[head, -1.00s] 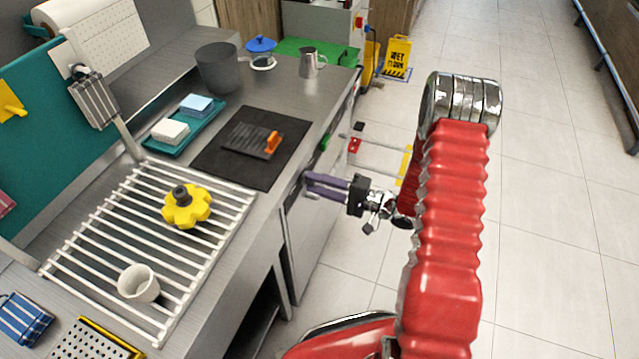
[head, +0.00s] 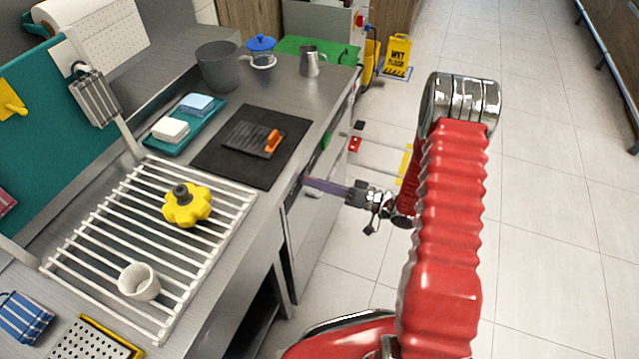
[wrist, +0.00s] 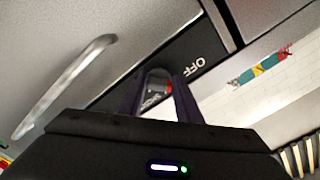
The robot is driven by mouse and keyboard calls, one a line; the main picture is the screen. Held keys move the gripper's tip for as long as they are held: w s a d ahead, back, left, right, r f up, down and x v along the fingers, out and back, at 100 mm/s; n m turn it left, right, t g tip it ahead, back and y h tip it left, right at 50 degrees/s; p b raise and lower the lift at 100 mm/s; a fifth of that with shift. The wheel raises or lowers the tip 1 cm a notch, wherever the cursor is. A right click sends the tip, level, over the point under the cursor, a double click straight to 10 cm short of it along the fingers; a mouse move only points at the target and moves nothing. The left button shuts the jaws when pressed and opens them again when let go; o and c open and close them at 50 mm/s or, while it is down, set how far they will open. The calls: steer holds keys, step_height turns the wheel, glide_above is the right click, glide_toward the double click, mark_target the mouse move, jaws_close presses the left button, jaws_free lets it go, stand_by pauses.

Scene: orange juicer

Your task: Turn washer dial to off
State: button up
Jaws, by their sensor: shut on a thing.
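The washer (head: 313,232) is the steel-fronted machine under the counter in the head view. Its dark control panel (wrist: 208,49) crosses the wrist view, with white "OFF" lettering beside my fingers. My gripper (head: 309,182) reaches level to the washer's upper front; its purple fingers overlap edge-on there. In the wrist view my gripper (wrist: 158,90) has one finger on each side of the rounded dial (wrist: 158,77) and is shut on it. The dial's lower part and some lettering near it are partly hidden by my fingers, so I cannot tell its exact setting.
A long metal handle (wrist: 65,85) is left of the dial in the wrist view. The counter above holds a black mat (head: 280,160), a white rack (head: 110,235) with a yellow knob-like part (head: 187,211), and a white cup (head: 139,282). The tiled floor (head: 545,200) at right is clear.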

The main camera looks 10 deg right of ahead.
steer(key=shift+s+f, duration=0.15)
steer(key=shift+f, duration=0.05)
stand_by(0.3)
steer(key=o, duration=1)
steer(key=shift+r, duration=0.15)
steer(key=shift+o, duration=0.2)
steer(key=shift+d, duration=0.15)
steer(key=v, duration=1.3)
steer(key=shift+d, duration=0.2)
steer(key=shift+s, duration=0.15)
